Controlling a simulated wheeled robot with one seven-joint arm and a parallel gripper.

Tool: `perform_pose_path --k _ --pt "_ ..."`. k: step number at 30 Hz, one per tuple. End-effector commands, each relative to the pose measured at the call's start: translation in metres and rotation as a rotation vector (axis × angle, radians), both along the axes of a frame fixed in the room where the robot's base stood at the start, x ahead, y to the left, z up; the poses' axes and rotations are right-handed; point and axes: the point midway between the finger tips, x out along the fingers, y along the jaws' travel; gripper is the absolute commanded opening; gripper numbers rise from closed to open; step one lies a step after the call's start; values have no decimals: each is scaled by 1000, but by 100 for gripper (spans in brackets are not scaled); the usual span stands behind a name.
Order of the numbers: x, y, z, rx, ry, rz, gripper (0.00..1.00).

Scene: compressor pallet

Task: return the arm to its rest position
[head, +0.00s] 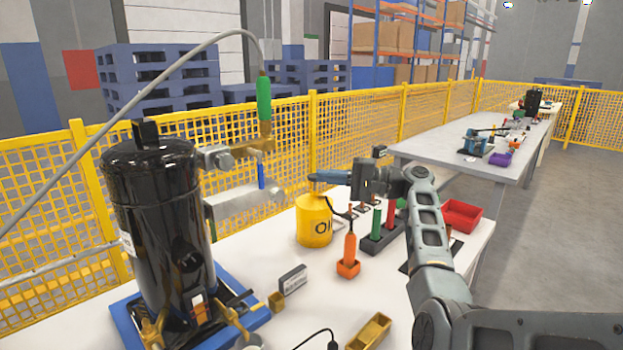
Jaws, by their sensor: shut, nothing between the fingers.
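My gripper (318,178) is at the middle of the head view, pointing left. Its fingers are shut with nothing seen between them. It is raised above the white table (235,243), over the yellow container (313,222). My arm reaches in from the lower right and bends up at its elbow. The black compressor (160,225) stands upright at the left on a blue pallet (128,318), apart from my gripper.
An orange-handled tool in its stand (348,258), a dark holder with green and red tools (378,238) and a red bin (461,214) stand close below my arm. A grey hose with a green handle (263,98) arches above the compressor. Yellow fencing (350,115) runs behind.

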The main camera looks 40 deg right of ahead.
Motion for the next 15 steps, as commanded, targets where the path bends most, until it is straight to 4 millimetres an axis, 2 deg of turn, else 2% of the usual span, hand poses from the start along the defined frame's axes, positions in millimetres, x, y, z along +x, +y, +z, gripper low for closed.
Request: perform_pose_path --k 5,15 --pt "-9 -6 0 0 0 0 0" --pt "-9 -7 0 0 0 0 0"
